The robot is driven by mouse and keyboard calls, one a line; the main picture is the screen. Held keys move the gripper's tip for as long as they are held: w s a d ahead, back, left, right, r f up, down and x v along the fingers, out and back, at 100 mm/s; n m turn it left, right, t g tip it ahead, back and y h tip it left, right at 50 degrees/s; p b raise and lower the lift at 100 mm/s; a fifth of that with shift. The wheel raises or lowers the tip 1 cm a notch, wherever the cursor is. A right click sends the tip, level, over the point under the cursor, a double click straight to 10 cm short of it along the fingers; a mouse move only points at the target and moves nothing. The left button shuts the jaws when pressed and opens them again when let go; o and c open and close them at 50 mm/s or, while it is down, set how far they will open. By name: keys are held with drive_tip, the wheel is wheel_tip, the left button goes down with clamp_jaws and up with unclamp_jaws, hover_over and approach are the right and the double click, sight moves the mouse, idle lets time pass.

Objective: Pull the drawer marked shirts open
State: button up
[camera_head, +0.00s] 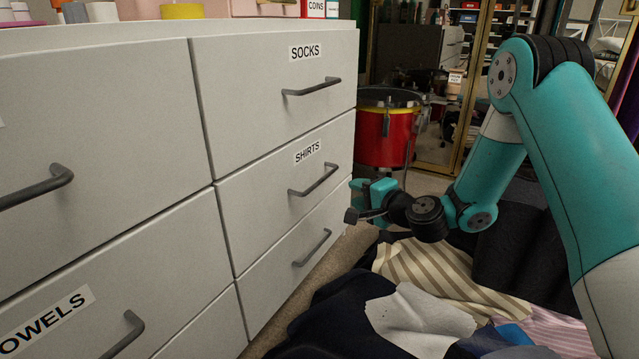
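The drawer marked SHIRTS (260,190) is in the right column of a light grey dresser, below the SOCKS drawer and above another drawer. Its front looks flush with its neighbours, so it is closed. Its dark bar handle (315,181) slants up to the right, to the right of and below the label. My gripper (372,224) is to the right of this handle, apart from it, at the end of my teal arm. Its dark fingertips look spread, with nothing between them. The wrist partly hides the fingers.
The SOCKS drawer (250,95) is above; a lower drawer (290,270) and the TOWELS drawer (110,290) are nearby, all closed. Heaped clothes (430,285) cover the floor at lower right. A red drum (385,135) stands behind my gripper. A narrow floor strip runs beside the dresser.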

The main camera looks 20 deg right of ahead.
sight(324, 180)
drive_tip(key=b+x, duration=0.3)
drive_tip(key=x, duration=1.1)
drive_tip(key=shift+w+d+b, duration=0.1)
drive_tip(key=shift+b, duration=0.2)
